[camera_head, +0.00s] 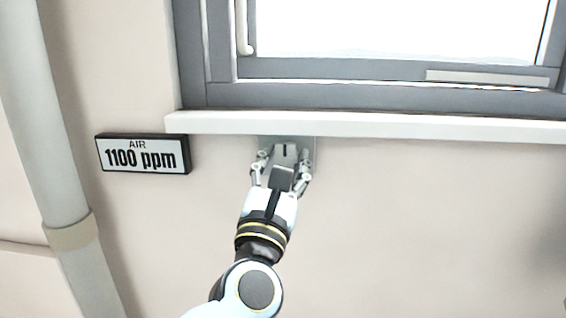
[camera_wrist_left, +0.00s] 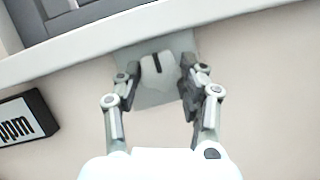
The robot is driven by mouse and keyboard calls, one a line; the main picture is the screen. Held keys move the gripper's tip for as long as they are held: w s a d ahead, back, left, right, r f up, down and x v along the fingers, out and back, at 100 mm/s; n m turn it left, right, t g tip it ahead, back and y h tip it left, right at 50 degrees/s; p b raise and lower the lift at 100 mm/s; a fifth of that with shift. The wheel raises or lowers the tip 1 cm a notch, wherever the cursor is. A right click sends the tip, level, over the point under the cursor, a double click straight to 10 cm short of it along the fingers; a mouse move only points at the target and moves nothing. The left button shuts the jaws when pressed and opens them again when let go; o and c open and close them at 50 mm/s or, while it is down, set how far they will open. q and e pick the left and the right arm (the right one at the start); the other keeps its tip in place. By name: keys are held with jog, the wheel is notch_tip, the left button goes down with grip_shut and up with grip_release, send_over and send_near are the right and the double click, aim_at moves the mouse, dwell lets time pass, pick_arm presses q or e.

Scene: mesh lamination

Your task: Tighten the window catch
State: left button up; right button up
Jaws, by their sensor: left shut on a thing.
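The window catch (camera_head: 285,151) is a small grey piece on a flat grey plate (camera_head: 309,146) on the wall, just under the white sill. A short dark slot shows on its face. My left gripper (camera_head: 281,172) reaches up to it from below, a finger on each side, shut on it. In the left wrist view the light catch (camera_wrist_left: 158,72) sits between the dark fingertips of the left gripper (camera_wrist_left: 157,85), with the plate (camera_wrist_left: 150,46) behind. The fingers cover the catch's sides. My right gripper is not in view.
The grey-framed window (camera_head: 375,94) is above, with a white sill (camera_head: 400,127) jutting out over the catch. An air display reading 1100 ppm (camera_head: 143,154) hangs to the left. A grey pipe (camera_head: 38,120) runs down the far left. The wall right of the catch is bare.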

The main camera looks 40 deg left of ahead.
pick_arm(q)
jog(key=m+h+p, duration=0.1)
jog(key=m, duration=0.1)
jog(key=m+h+p, duration=0.1)
jog(key=m+p, duration=0.1)
jog(key=m+h+p, duration=0.1)
jog(key=m+p, duration=0.1)
jog(key=shift+s+a+r+m, duration=0.1)
jog(key=shift+r+m, duration=0.2)
jog(key=shift+r, duration=0.1)
jog(key=shift+f+m+h+p, duration=0.25)
jog(key=shift+m+h+p, duration=0.1)
jog(key=shift+m, duration=0.25)
jog(key=shift+f, duration=0.1)
jog(key=o, duration=1.2)
jog(key=shift+c, duration=0.2)
jog(key=shift+s, duration=0.1)
jog(key=v, duration=0.8)
